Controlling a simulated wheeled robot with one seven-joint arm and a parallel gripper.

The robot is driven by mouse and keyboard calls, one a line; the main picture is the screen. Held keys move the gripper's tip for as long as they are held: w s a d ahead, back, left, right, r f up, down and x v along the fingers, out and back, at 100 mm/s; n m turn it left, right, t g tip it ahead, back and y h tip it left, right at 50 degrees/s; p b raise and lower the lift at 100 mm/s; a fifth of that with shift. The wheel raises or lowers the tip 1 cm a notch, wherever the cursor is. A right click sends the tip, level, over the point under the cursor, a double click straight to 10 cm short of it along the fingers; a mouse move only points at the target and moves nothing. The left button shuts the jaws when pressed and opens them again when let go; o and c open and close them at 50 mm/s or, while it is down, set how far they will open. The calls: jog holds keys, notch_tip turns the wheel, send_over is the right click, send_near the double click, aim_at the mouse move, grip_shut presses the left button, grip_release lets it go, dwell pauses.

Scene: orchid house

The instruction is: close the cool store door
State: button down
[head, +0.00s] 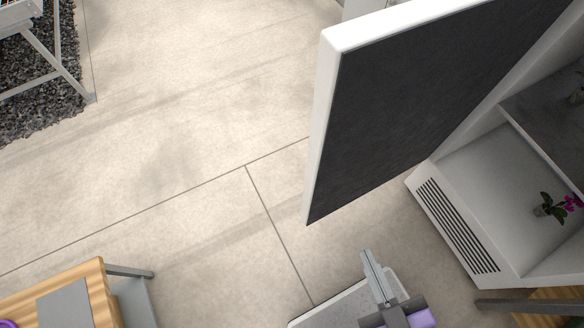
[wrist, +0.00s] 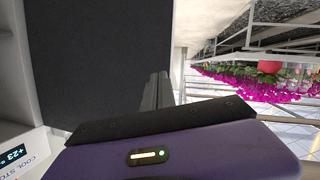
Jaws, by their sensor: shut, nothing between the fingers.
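The cool store door (head: 405,110) stands open, swung well out from the cabinet, with a dark inner face and a white edge. The cool store (head: 455,235) is at the right, its inside showing, with a vent grille low on its front. My gripper (head: 369,258) is shut and empty in the head view, below the door's lower edge in the picture. In the wrist view the shut fingers (wrist: 160,90) lie in front of the right part of the door's dark face (wrist: 105,60). I cannot tell whether they touch it.
A small pink orchid (head: 556,205) is inside the cool store. A wooden-topped table (head: 75,290) stands at the lower left, and a white-framed bench (head: 50,60) over gravel at the upper left. Pale floor (head: 180,150) between is clear. The wrist view shows many magenta flowers (wrist: 260,85).

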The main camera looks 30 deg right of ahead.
jog(key=w+a+f+n+g+h+b, duration=0.1)
jog(key=w+a+f+h+b, duration=0.2)
jog(key=w+a+f+b, duration=0.45)
jog(key=w+a+f+n+g+h+b, duration=0.1)
jog(key=w+a+f+h+b, duration=0.2)
jog(key=f, duration=0.7)
jog(key=w+d+f+n+g+h+b, duration=0.1)
jog(key=w+d+f+n+h+b, duration=0.15)
jog(key=w, duration=0.75)
jog(key=w+d+f+n+g+h+b, duration=0.1)
jog(key=w+d+g+h+b, duration=0.2)
jog(key=w, duration=0.7)
jog(key=w+d+t, duration=0.1)
jog(key=w+d, duration=0.4)
jog(key=d, duration=0.2)
jog(key=shift+s+d+r, duration=0.15)
jog(key=shift+s+d, duration=0.1)
jog(key=shift+s, duration=0.85)
jog(key=shift+s+d+r, duration=0.1)
jog(key=shift+s+d, duration=0.1)
jog(key=shift+s, duration=0.9)
